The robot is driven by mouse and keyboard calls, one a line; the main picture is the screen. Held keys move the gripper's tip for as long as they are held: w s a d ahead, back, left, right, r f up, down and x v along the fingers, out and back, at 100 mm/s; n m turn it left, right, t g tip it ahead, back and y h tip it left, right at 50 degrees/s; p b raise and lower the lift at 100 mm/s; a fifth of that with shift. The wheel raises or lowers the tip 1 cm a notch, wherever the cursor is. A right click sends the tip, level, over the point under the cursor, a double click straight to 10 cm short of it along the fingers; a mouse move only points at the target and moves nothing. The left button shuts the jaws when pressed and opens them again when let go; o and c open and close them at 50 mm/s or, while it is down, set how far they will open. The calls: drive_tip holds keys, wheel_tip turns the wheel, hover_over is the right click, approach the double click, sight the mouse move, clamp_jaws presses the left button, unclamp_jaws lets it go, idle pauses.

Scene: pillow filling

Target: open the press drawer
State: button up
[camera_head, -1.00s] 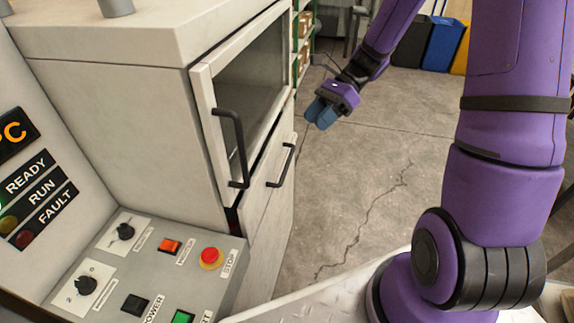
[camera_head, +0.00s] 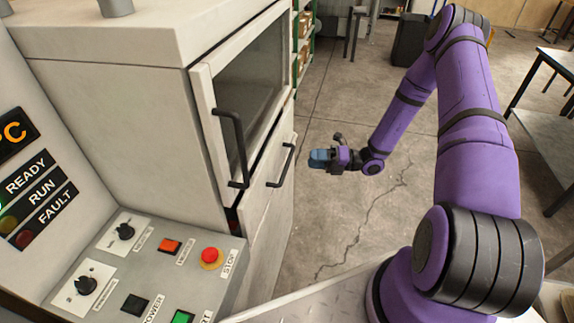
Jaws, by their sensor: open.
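The press (camera_head: 130,90) is the light grey cabinet on the left. Its upper front has a windowed door (camera_head: 262,75) with a long dark vertical handle (camera_head: 237,150). Below that is a plain front panel, which looks like the drawer (camera_head: 262,195), with a shorter dark handle (camera_head: 283,166). The drawer front looks closed. My gripper (camera_head: 317,158) has blue fingertips and is open and empty. It is in the air to the right of the lower handle, apart from it, with its fingers pointing left toward the press.
A control panel (camera_head: 150,262) with knobs, coloured buttons and a red stop button (camera_head: 212,256) stands in the left foreground. A dark bin (camera_head: 410,38) and shelving (camera_head: 303,45) stand behind. A table (camera_head: 550,140) is at the right. The concrete floor (camera_head: 340,220) beside the press is clear.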

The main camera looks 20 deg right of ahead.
sight(287, 163)
wheel_tip(287, 163, down, 7)
drive_tip(key=d+m+t+h, duration=0.1)
drive_tip(key=m+t, duration=0.4)
drive_tip(key=m, duration=0.2)
drive_tip(key=x, duration=1)
drive_tip(key=shift+w+a+f, duration=0.1)
drive_tip(key=shift+w+f, duration=0.05)
drive_tip(key=shift+w, duration=0.15)
drive_tip(key=shift+c, duration=0.4)
clamp_jaws()
